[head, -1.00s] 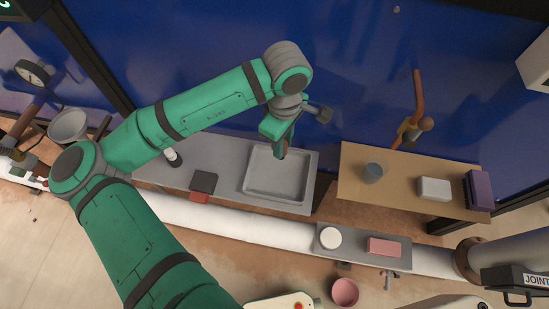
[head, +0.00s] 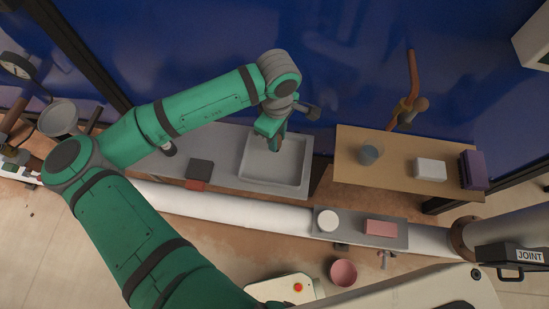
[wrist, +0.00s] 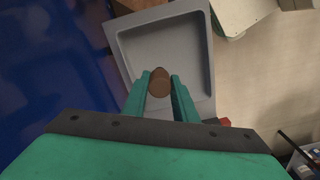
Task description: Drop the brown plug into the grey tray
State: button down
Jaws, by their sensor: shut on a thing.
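The brown plug (wrist: 160,82) is between the two green fingers of my gripper (wrist: 160,88) in the wrist view. My gripper is shut on it. The grey tray (wrist: 197,42) lies behind and below the plug in the wrist view. In the head view the grey tray (head: 273,182) sits on the grey bench, and my gripper (head: 273,148) is over its upper part. The plug is small and dark there. I cannot tell its exact height above the tray floor.
A dark block (head: 200,168) stands left of the tray on the bench. A wooden table (head: 400,182) to the right carries a blue-grey cup (head: 370,155), a white block (head: 430,169) and a purple box (head: 473,170). A white pipe (head: 250,209) runs in front.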

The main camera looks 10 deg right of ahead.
jog(key=c, duration=1.4)
grip_release()
jog(key=shift+s, duration=0.1)
jog(key=shift+o, duration=0.2)
notch_tip(320, 180, up, 10)
jog(key=shift+d+f, duration=0.15)
jog(key=shift+s+a+r, duration=0.1)
jog(key=shift+a+r, duration=0.15)
jog(key=shift+r, duration=0.3)
jog(key=shift+d, duration=0.1)
